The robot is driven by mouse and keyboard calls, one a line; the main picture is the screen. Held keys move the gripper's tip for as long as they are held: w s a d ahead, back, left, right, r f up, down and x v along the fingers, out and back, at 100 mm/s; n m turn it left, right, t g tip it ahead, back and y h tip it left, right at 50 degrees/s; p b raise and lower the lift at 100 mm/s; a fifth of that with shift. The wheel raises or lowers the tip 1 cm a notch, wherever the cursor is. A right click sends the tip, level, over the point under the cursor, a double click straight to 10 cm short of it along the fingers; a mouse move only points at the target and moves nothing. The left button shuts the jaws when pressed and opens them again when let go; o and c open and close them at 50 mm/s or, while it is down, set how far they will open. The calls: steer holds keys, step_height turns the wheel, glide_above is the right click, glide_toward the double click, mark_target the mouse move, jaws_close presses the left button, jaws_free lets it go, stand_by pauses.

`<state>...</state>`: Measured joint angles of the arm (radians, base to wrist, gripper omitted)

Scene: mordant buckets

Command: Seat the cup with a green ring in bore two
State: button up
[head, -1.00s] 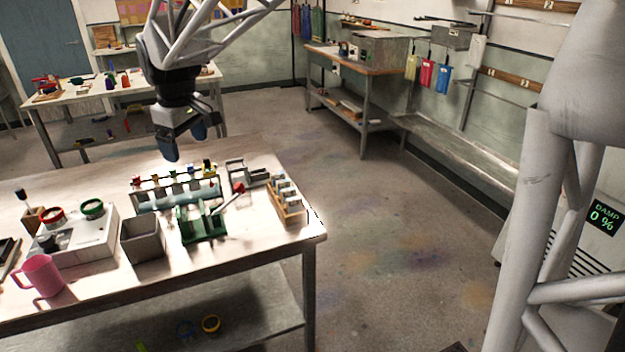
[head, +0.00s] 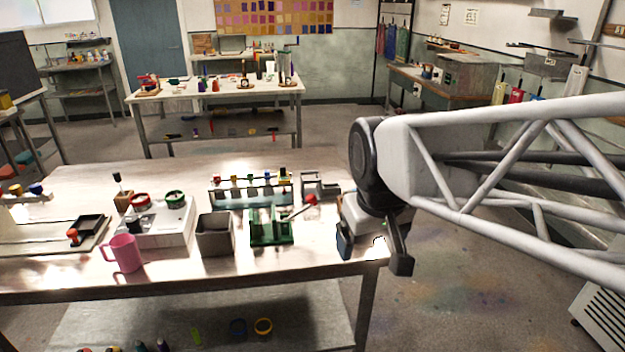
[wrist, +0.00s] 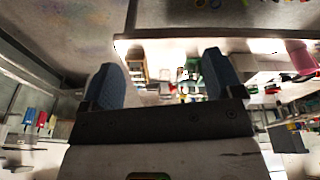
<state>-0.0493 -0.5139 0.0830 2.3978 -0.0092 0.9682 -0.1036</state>
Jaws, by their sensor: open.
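A dark cup with a green ring (head: 175,197) sits in the top of a white block-like unit (head: 172,238) on the table. A similar cup with a red ring (head: 140,201) sits to its left on the same unit. I cannot make out bore numbers. My gripper (head: 373,252) is at the table's right end, well to the right of both cups. It is open with nothing between its fingers; the wrist view shows the two blue-grey fingers (wrist: 162,82) spread apart. The table and its contents look upside down in that view.
A grey square bin (head: 215,238), a green stand with a red-knobbed lever (head: 268,232) and a rack of coloured-cap vials (head: 238,195) stand between my gripper and the white unit. A pink mug (head: 125,254) stands at the front left. The table's front strip is mostly clear.

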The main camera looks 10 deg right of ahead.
steer(key=s+d+f+m, duration=0.2)
steer(key=s+f, duration=0.1)
steer(key=s, duration=0.4)
steer(key=shift+s+f, duration=0.15)
steer(key=shift+f, duration=0.25)
stand_by(0.8)
